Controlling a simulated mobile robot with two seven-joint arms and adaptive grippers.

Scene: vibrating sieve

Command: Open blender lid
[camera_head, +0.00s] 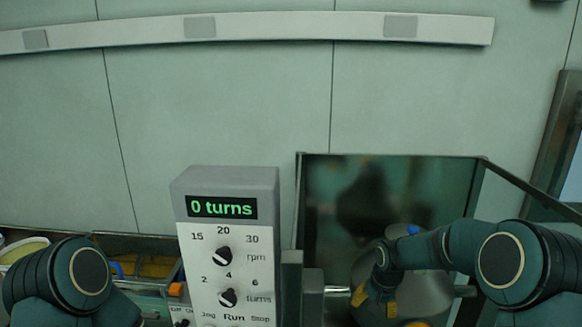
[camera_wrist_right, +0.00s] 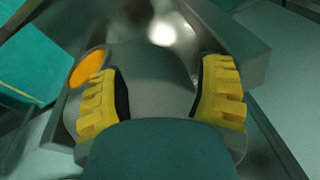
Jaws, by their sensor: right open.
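The blender vessel (camera_head: 432,287) is a grey metallic body inside the dark-framed enclosure at the right of the head view, partly hidden by my right arm. My right gripper (camera_head: 375,303) is over it with its yellow fingers apart. In the right wrist view, the open fingers (camera_wrist_right: 158,97) stand on either side of a smooth grey rounded part (camera_wrist_right: 150,75), which looks like the lid. I cannot tell whether the fingers touch it. An orange disc (camera_wrist_right: 86,68) shows beside the left finger. My left arm shows at the lower left, but its gripper is not in view.
A grey control box (camera_head: 224,240) with knobs and a display reading "0 turns" stands left of the enclosure (camera_head: 390,157). A tray with yellow items (camera_head: 150,267) and a pale round container (camera_head: 22,249) are at the left. The enclosure walls bound my right arm.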

